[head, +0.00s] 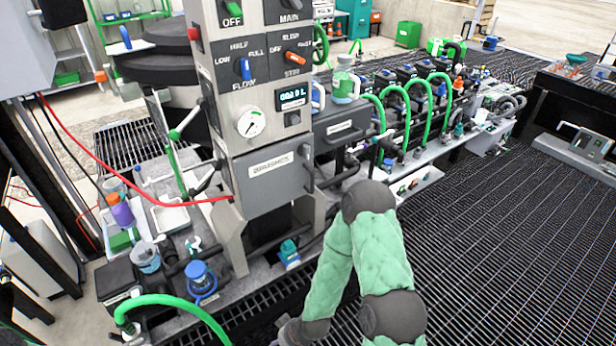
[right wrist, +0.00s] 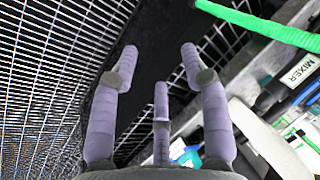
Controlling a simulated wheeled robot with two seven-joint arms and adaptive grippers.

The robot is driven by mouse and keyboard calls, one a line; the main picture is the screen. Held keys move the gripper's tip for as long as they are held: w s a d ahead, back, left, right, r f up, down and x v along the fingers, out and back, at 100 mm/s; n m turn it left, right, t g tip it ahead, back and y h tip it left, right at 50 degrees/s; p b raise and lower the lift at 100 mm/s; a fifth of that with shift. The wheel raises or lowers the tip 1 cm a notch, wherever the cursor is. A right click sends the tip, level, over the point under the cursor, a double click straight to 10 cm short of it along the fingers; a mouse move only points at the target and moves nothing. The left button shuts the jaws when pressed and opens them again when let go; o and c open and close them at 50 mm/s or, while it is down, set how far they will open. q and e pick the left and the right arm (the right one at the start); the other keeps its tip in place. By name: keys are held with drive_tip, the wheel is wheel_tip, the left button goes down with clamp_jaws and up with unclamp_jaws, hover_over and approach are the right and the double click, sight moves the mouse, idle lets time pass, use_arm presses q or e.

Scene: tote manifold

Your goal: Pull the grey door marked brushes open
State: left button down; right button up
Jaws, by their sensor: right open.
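The grey door marked brushes (head: 268,196) is on the lower front of the grey control column in the head view. It appears shut, with its label near the top and a dark vertical handle (head: 308,168) at its right edge. My right arm, in a green sleeve, reaches up from the bottom of the head view and bends down, its wrist low at the bottom edge, below and to the right of the door. In the right wrist view my right gripper (right wrist: 160,62) has its lilac fingers spread apart and empty. The door does not show there. My left gripper is not in view.
Above the door are a round gauge (head: 251,124), a display and several knobs. A red hose (head: 130,178) runs to the column's left side near the door. Green hoses (head: 408,100) and valves line the bench to the right. Open black grating (head: 500,230) covers the floor at right.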

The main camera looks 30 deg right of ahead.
drive_tip(key=w+d+r+t+h, duration=0.1)
drive_tip(key=w+d+r+t, duration=0.3)
drive_tip(key=w+d+r, duration=0.4)
drive_tip(key=n+t+h, duration=0.1)
drive_tip(key=t+h, duration=0.4)
drive_tip(key=t, duration=0.5)
approach(313, 174)
drive_tip(key=w, duration=0.3)
drive_tip(key=w+d+f+b, duration=0.1)
drive_tip(key=w, duration=0.3)
drive_tip(key=w+d+b, duration=0.1)
drive_tip(key=w, duration=0.2)
drive_tip(key=shift+w+f, duration=0.25)
drive_tip(key=shift+f, duration=0.15)
clamp_jaws()
